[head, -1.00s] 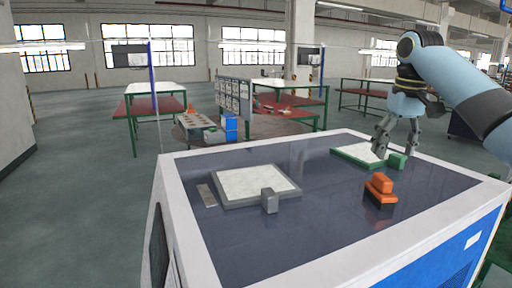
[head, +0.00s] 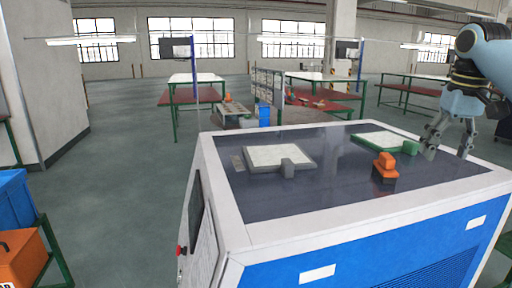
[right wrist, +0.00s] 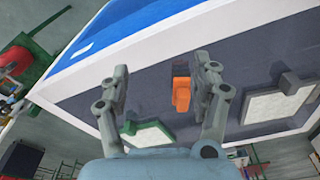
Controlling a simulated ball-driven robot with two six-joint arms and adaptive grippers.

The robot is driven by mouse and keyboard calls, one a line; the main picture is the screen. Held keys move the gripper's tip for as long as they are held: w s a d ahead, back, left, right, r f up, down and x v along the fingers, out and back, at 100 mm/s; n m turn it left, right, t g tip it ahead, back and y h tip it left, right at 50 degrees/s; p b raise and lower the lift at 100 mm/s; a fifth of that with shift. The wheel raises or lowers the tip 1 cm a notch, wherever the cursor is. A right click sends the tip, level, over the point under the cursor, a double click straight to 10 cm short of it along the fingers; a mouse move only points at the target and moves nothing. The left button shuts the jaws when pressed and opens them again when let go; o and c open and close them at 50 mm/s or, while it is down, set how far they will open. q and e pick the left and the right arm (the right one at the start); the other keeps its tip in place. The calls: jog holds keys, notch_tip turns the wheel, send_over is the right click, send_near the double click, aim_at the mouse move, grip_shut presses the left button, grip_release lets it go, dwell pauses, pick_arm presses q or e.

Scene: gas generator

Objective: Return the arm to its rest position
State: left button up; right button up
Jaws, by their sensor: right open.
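My right gripper (head: 448,138) is open and empty at the right of the head view, near the right edge of the dark-topped cabinet (head: 300,195). Its two fingers also show apart in the right wrist view (right wrist: 160,85). On the cabinet top lie a white-topped green plate with a green block (head: 410,147), a white-topped grey plate with a grey block (head: 287,168), and an orange block on a dark base (head: 385,162). The orange block also shows between and beyond the fingers in the right wrist view (right wrist: 181,92). My left gripper is not in view.
A blue bin (head: 14,203) and an orange case (head: 20,260) stand at the left edge. Tables with green legs (head: 197,95) stand behind the cabinet. The floor left of the cabinet is clear.

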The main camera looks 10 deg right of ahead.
jog(key=s+a+f+g+b, duration=0.2)
jog(key=s+a+f+b, duration=0.4)
jog(key=f, duration=1.1)
jog(key=s+a+f+g+y+b, duration=0.1)
jog(key=s+f+b, duration=0.5)
jog(key=f, duration=1.2)
jog(key=s+a+f+g+b, duration=0.3)
jog(key=s+f, duration=0.6)
jog(key=f, duration=0.8)
jog(key=s+a+f+n+t+b, duration=0.1)
jog(key=s+a+f+b, duration=0.25)
jog(key=s+f, duration=0.75)
jog(key=s+a+f+n+h+b, duration=0.1)
jog(key=s+a+f+b, duration=0.25)
jog(key=s+f, duration=0.65)
jog(key=s+a+f+n+t+b, duration=0.1)
jog(key=s+a+f+b, duration=0.25)
jog(key=s+f, duration=0.75)
jog(key=w+t, duration=0.2)
jog(key=w+n+t+p, duration=0.1)
jog(key=w, duration=0.1)
jog(key=shift+a+f, duration=0.25)
jog(key=shift+f, duration=0.05)
